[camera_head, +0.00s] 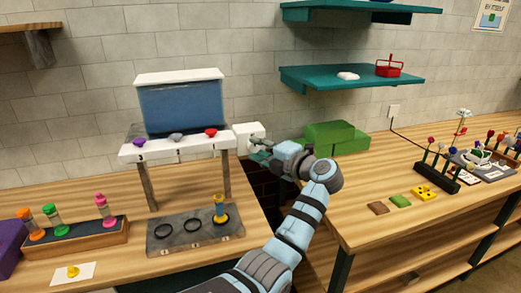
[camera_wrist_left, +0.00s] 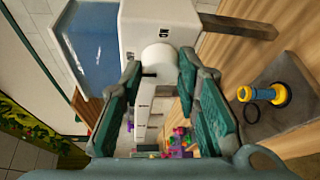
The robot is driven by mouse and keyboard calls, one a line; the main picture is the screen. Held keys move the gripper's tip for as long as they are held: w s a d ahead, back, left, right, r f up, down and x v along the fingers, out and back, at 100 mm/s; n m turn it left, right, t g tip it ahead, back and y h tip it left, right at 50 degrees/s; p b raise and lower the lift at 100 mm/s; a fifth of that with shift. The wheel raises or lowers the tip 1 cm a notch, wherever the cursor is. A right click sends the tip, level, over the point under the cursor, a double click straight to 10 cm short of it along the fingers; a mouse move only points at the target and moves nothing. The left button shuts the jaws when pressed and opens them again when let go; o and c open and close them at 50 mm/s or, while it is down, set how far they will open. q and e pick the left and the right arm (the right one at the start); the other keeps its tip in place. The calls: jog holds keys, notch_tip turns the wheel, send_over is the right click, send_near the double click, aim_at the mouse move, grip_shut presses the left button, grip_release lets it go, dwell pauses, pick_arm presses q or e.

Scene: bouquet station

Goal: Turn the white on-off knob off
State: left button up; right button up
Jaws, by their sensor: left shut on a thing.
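The white on-off knob (camera_wrist_left: 157,56) shows in the left wrist view as a round white piece on a white housing (camera_wrist_left: 150,22) with small dark labels. The labels are too small to read surely. In the head view, the white housing (camera_head: 246,132) is at the right end of the dispenser, and the knob is mostly hidden by my gripper. My left gripper (camera_head: 260,148) is at the housing's right side. In the wrist view, its green fingers (camera_wrist_left: 160,75) are on both sides of the knob, shut on it. My right gripper is not in view.
The dispenser has a blue tank (camera_head: 182,105) and a white bar with purple, grey and red knobs. A tray (camera_head: 190,243) below holds a yellow-and-blue vial. A vial rack (camera_head: 75,235) stands left.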

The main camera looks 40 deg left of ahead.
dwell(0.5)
pick_arm(q)
jog(key=o, duration=1.2)
jog(key=shift+c, duration=0.2)
jog(key=v, duration=1.2)
jog(key=shift+s+a, duration=0.1)
jog(key=shift+a, duration=0.05)
